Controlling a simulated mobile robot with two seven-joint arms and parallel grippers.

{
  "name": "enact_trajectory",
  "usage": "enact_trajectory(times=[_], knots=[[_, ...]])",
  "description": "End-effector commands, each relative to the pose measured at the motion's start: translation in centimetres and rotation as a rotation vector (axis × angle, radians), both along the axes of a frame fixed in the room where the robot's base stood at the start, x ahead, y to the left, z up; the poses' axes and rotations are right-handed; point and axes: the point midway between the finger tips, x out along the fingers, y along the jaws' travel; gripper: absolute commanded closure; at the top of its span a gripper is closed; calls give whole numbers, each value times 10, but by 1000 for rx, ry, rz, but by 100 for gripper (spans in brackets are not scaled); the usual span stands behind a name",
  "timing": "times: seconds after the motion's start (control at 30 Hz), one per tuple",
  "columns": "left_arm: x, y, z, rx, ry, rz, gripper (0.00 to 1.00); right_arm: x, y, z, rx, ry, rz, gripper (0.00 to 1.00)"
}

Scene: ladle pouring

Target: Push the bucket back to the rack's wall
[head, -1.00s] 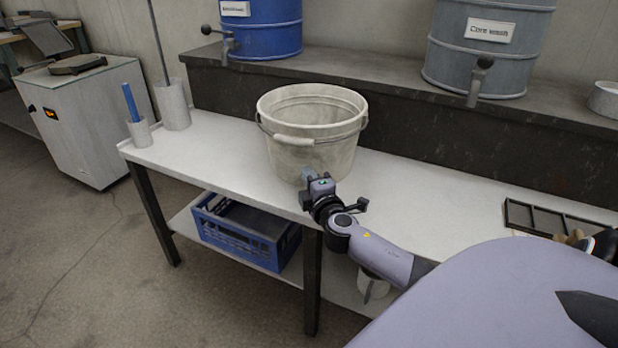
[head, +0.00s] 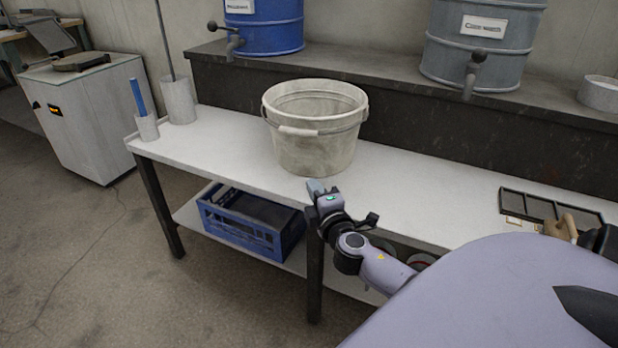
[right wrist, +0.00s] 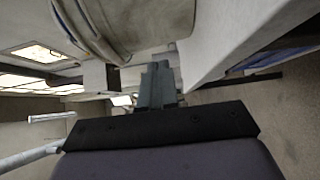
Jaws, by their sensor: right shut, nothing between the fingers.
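The bucket (head: 315,140) is whitish, with a wire handle and pale grip, and stands upright on the white table top near the dark raised ledge (head: 400,140) behind it. Its back side is hidden, so I cannot tell whether it touches the ledge's face. My right gripper (head: 316,187) is shut and empty at the table's front edge, just in front of the bucket's base and apart from it. In the right wrist view the closed fingers (right wrist: 158,85) point toward the bucket (right wrist: 135,25), which fills the top. My left gripper is not in view.
A blue drum (head: 262,25) and a grey drum (head: 480,45) with taps stand on the ledge. Two narrow containers (head: 178,100) stand at the table's left end. A black divided tray (head: 550,208) lies at right. A blue crate (head: 250,220) sits on the lower shelf.

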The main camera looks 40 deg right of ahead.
Motion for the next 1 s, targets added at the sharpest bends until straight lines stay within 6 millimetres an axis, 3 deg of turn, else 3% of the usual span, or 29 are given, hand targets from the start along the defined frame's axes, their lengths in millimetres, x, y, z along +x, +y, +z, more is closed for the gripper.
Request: enact_trajectory(times=[0.13, 0.37, 0.53, 0.7, 0.87, 0.97, 1.0], knots=[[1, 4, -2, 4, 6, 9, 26, -20, 8, -1, 2, 2, 0, 100], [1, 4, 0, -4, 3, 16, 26, -35, 15, -1, 5, 2, 0, 100], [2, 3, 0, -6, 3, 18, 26, -48, 37, -23, 149, 39, 29, 100], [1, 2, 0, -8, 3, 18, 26, -82, 98, -69, 537, 132, 89, 100], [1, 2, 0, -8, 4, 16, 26, -124, 169, -97, 962, 232, 122, 100], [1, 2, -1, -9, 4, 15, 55, -147, 207, -102, 1194, 283, 129, 100], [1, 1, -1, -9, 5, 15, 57, -155, 220, -102, 1273, 298, 129, 100]])
